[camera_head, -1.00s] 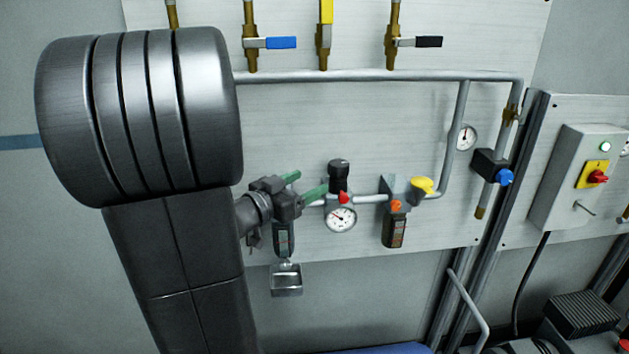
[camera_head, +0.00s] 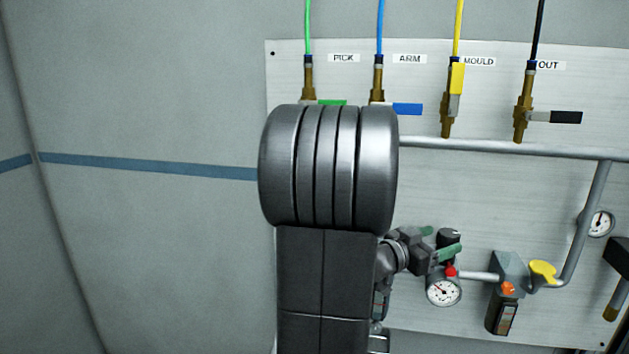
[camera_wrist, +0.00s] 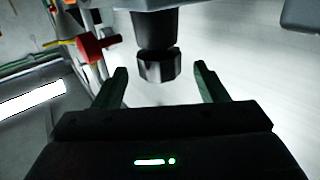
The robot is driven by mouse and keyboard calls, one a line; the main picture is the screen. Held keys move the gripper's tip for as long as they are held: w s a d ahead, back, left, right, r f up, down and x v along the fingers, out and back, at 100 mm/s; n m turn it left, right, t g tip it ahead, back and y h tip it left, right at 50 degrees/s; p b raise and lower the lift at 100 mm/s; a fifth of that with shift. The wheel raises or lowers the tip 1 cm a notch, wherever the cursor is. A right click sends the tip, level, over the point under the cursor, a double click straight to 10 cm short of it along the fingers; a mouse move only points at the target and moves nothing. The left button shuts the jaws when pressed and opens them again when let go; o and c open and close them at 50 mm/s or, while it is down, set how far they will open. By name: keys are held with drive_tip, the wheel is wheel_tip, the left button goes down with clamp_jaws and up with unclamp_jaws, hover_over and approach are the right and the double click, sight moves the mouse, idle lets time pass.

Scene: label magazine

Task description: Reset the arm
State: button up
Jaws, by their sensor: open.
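My gripper (camera_head: 443,241) has green fingers and is open at the regulator on the wall panel. In the wrist view my gripper (camera_wrist: 160,75) shows its fingers apart, with the regulator's black faceted knob (camera_wrist: 158,66) showing between them; I cannot tell whether they touch it. In the head view the black knob (camera_head: 448,235) is partly hidden by the fingers. A round gauge (camera_head: 443,291) is below it. Above, under the ARM label (camera_head: 409,59), a brass valve (camera_head: 378,80) has a blue handle (camera_head: 407,109) turned sideways.
Green (camera_head: 332,103) and black (camera_head: 553,117) handles are sideways; the yellow handle (camera_head: 457,78) under MOULD is upright. A grey pipe (camera_head: 500,147) crosses below. A filter unit (camera_head: 507,270) with a yellow lever (camera_head: 543,271) is right of the gauge. Bare wall (camera_head: 150,240) is at left.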

sight(455, 235)
drive_tip(key=x, duration=0.6)
drive_tip(key=shift+d+p, duration=0.1)
drive_tip(key=shift+p, duration=0.25)
drive_tip(key=shift+m+g, duration=0.3)
drive_tip(key=shift+g, duration=0.1)
drive_tip(key=shift+t, duration=0.3)
